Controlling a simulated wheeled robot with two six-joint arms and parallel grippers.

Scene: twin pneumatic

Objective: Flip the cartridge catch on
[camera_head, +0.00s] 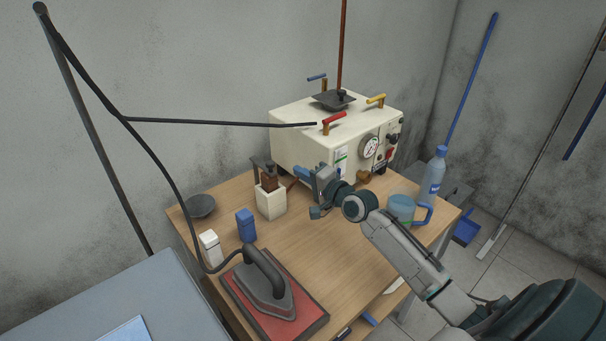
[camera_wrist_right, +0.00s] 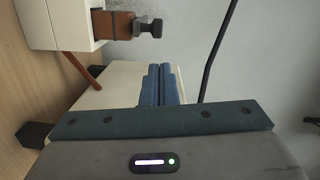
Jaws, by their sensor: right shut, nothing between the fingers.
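The cream machine (camera_head: 310,146) stands at the back of the wooden table, with a red-handled lever (camera_head: 333,123), a yellow-handled lever (camera_head: 376,100) and a blue-handled lever (camera_head: 318,78) on top. A small cream block (camera_head: 271,203) with a brown piece (camera_head: 268,181) and a dark top stands before it. The brown piece also shows in the right wrist view (camera_wrist_right: 114,25). I cannot tell which part is the cartridge catch. My right gripper (camera_head: 303,173) is shut and empty, in front of the machine and right of the block; its blue fingers (camera_wrist_right: 160,84) touch in the wrist view. My left gripper is not in view.
An iron (camera_head: 265,290) rests on a red pad at the front left. A blue block (camera_head: 246,225), a white block (camera_head: 210,247) and a dark bowl (camera_head: 201,206) stand at left. A blue mug (camera_head: 401,209) and a bottle (camera_head: 433,175) stand at right. The table's middle is clear.

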